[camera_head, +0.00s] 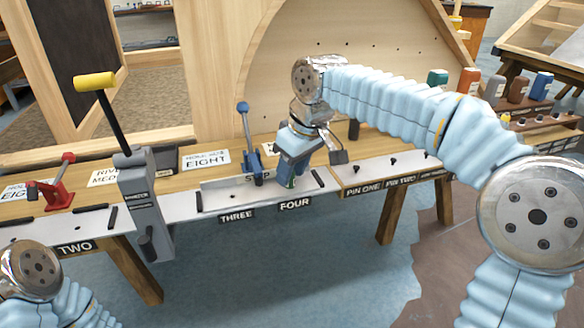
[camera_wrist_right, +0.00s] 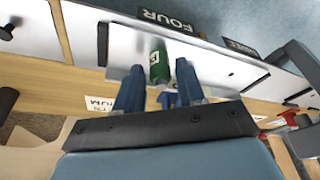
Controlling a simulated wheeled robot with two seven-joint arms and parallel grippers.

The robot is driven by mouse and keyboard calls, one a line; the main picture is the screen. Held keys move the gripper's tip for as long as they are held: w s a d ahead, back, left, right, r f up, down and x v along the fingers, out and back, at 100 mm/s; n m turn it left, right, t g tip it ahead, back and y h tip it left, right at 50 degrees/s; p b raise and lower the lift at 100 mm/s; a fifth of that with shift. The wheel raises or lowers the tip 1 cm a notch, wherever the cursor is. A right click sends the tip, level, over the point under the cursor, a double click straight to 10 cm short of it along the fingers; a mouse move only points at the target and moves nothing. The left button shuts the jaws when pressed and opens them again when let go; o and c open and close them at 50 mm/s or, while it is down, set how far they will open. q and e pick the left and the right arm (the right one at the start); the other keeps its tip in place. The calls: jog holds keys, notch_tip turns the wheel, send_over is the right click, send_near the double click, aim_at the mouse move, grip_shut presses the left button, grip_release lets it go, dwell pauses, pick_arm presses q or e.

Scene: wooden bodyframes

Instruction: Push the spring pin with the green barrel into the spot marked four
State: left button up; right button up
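The spring pin's green barrel (camera_wrist_right: 160,62) stands between the two blue fingers of my right gripper (camera_wrist_right: 160,72) in the wrist view, with the fingers close against its sides. In the head view my right gripper (camera_head: 288,174) points down over the right half of the pale tray, and a bit of green shows at its tips. The FOUR label (camera_head: 295,203) is on the tray's front edge just below the gripper; it also shows in the wrist view (camera_wrist_right: 172,20). The pin's lower end and the spot under it are hidden. My left gripper is out of view.
The THREE label (camera_head: 237,215) is left of FOUR. A blue-handled lever clamp (camera_head: 249,145) stands behind the tray. A grey post with a yellow-handled lever (camera_head: 140,180) and a red clamp (camera_head: 53,190) are farther left. The PIN ONE board (camera_head: 362,191) lies to the right.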

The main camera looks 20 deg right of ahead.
jog(key=shift+o, duration=1.2)
jog(key=p+v, duration=0.2)
jog(key=v, duration=1.1)
jog(key=shift+r+p, duration=0.35)
jog(key=shift+s+d, duration=0.1)
jog(key=shift+s, duration=0.05)
